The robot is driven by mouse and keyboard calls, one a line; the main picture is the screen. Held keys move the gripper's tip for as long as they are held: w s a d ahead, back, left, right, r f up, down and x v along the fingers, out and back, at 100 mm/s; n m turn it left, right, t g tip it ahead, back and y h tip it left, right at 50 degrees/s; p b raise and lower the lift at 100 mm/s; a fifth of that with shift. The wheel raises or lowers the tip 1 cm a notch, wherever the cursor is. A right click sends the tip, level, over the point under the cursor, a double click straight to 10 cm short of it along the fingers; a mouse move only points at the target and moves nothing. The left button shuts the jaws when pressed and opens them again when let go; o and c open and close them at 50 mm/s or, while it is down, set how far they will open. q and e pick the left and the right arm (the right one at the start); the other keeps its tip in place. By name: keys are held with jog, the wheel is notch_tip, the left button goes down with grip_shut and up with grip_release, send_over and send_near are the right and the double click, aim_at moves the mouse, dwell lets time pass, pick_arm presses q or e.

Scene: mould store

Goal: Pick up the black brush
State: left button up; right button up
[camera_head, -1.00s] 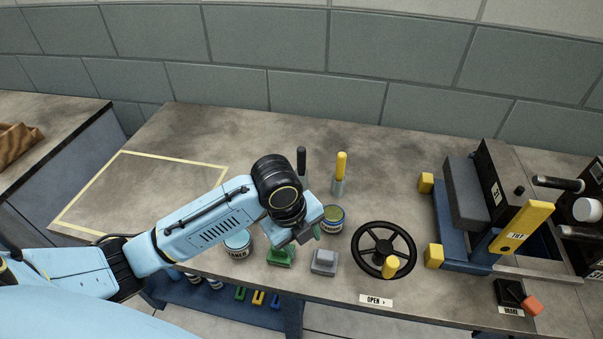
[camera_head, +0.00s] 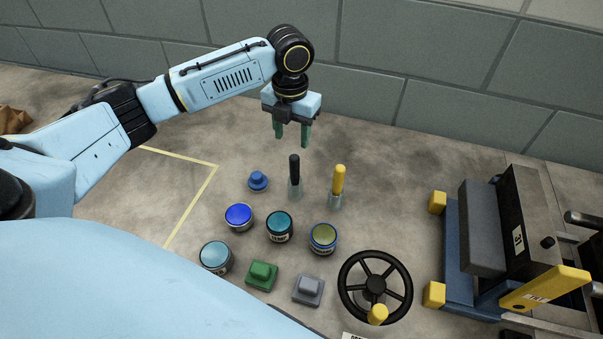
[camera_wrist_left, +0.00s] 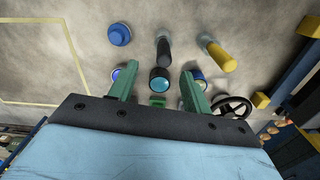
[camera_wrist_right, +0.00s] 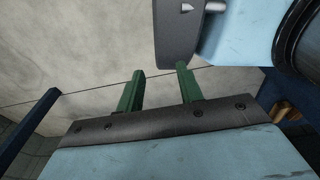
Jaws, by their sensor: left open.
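The black brush (camera_head: 294,170) stands upright, its black handle up, in a small grey holder (camera_head: 295,191) on the bench. It also shows in the left wrist view (camera_wrist_left: 163,50), ahead of and between the fingers. My left gripper (camera_head: 292,140) has green fingers spread apart and empty, above the black brush handle and apart from it. My right gripper (camera_wrist_right: 155,85) shows only in its own wrist view, with its two green fingers apart and nothing between them.
A yellow-handled brush (camera_head: 339,180) stands close to the right. Several paint tins, such as a teal one (camera_head: 279,226), stand in front. A blue knob-like piece (camera_head: 258,181) is at the left. A black handwheel (camera_head: 375,287) and a blue-framed machine (camera_head: 468,270) are at the right.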

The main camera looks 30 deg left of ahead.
aim_at(292, 156)
pick_arm(q)
jog(key=f, duration=0.6)
jog(key=shift+s+b, duration=0.3)
jog(key=shift+b, duration=0.1)
jog(key=shift+d+f, duration=0.1)
jog(key=shift+f, duration=0.2)
jog(key=shift+d+f, duration=0.1)
jog(key=shift+f, duration=0.25)
jog(key=f, duration=0.2)
jog(key=f+b, duration=0.1)
jog(key=shift+d+f, duration=0.2)
jog(key=shift+f, duration=0.4)
jog(key=c, duration=0.7)
grip_shut()
jog(key=shift+r, duration=0.1)
pick_arm(e)
jog(key=s+d+f, duration=0.2)
jog(key=s, duration=0.1)
jog(key=shift+d+f, duration=0.15)
